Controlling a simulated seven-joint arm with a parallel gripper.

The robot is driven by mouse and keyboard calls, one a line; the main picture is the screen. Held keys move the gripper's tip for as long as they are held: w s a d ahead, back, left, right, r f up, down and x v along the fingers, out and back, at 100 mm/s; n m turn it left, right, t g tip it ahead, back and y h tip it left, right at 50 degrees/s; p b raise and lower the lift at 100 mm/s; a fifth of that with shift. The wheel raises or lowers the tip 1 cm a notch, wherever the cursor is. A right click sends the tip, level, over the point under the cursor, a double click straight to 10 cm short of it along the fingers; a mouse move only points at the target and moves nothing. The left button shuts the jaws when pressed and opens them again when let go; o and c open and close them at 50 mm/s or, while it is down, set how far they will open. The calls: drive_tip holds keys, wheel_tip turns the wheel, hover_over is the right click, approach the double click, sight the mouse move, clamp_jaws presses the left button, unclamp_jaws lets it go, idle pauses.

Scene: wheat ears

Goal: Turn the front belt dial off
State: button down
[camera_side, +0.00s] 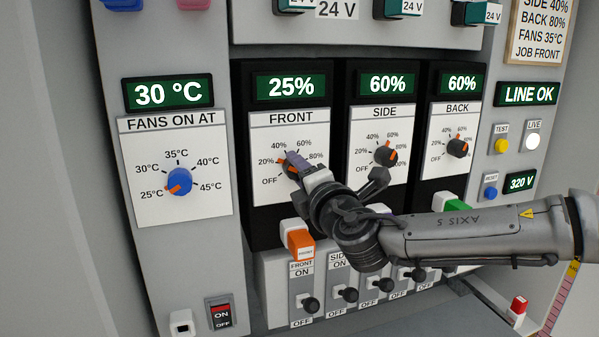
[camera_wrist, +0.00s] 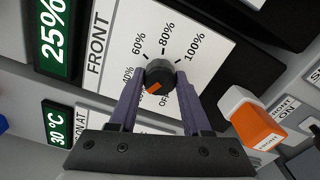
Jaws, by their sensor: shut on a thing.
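The front belt dial (camera_wrist: 160,76) is a round dark knob with an orange pointer mark, on a white scale plate marked FRONT (camera_side: 277,119). My gripper (camera_side: 291,160) is at the dial, its purple-grey fingers shut on it. In the wrist view the two fingers (camera_wrist: 158,84) lie on either side of the knob. The green front display (camera_side: 291,86) above it reads 25%. In the side view my fingers hide much of the dial.
The side dial (camera_side: 386,156) under 60% and back dial (camera_side: 457,148) under 60% stand to the right. A blue fans dial (camera_side: 179,181) is at left under 30 °C. An orange FRONT block (camera_side: 300,243) and several toggle switches lie below my gripper.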

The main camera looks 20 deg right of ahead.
drive_tip(key=n, duration=1.2)
drive_tip(key=shift+n, duration=0.3)
idle(0.4)
drive_tip(key=shift+c, duration=1.8)
unclamp_jaws()
drive_tip(key=s, duration=1.4)
drive_tip(key=shift+w, duration=0.1)
